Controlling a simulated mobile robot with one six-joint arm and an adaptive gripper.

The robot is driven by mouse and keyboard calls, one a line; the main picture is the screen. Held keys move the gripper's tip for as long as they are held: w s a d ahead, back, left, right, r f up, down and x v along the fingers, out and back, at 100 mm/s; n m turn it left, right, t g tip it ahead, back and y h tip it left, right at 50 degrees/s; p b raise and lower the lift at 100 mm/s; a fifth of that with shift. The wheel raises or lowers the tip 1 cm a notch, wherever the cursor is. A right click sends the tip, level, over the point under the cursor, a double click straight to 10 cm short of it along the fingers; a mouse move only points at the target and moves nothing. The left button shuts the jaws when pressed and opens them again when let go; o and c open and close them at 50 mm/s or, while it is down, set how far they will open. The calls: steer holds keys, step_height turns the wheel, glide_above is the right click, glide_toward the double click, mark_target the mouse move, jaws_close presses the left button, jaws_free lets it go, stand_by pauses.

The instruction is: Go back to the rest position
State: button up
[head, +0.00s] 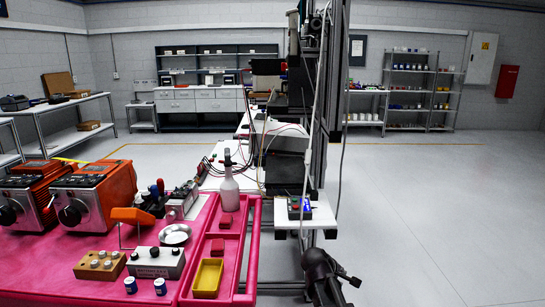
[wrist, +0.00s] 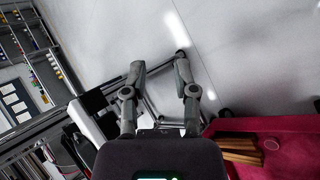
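My gripper (wrist: 159,61) shows in the wrist view with its two grey fingers apart. Nothing is between them, and grey floor lies beyond the fingertips. In the head view, a dark part of my arm, seemingly with my gripper (head: 348,279), shows at the bottom centre-right. It is over the floor, to the right of the pink-topped bench (head: 238,288) and apart from it. The fingers are too small there to make out.
The bench bears orange-cased instruments (head: 96,192), a spray bottle (head: 229,190), a yellow tray (head: 207,278) and two small jars (head: 160,286). A small white shelf (head: 318,217) holds a device. Metal shelving (head: 409,90) stands at the back. The floor at right is clear.

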steer(key=s+a+f+m+g+y, duration=0.25)
steer(key=s+m, duration=0.25)
steer(key=s, duration=0.3)
steer(key=s+a+f+m+g+y, duration=0.25)
steer(key=s+m+y, duration=0.2)
steer(key=s, duration=0.25)
step_height(320, 180, up, 18)
steer(key=p, duration=1.8)
steer(key=shift+s+d+r+m, duration=0.2)
steer(key=shift+s+m, duration=0.15)
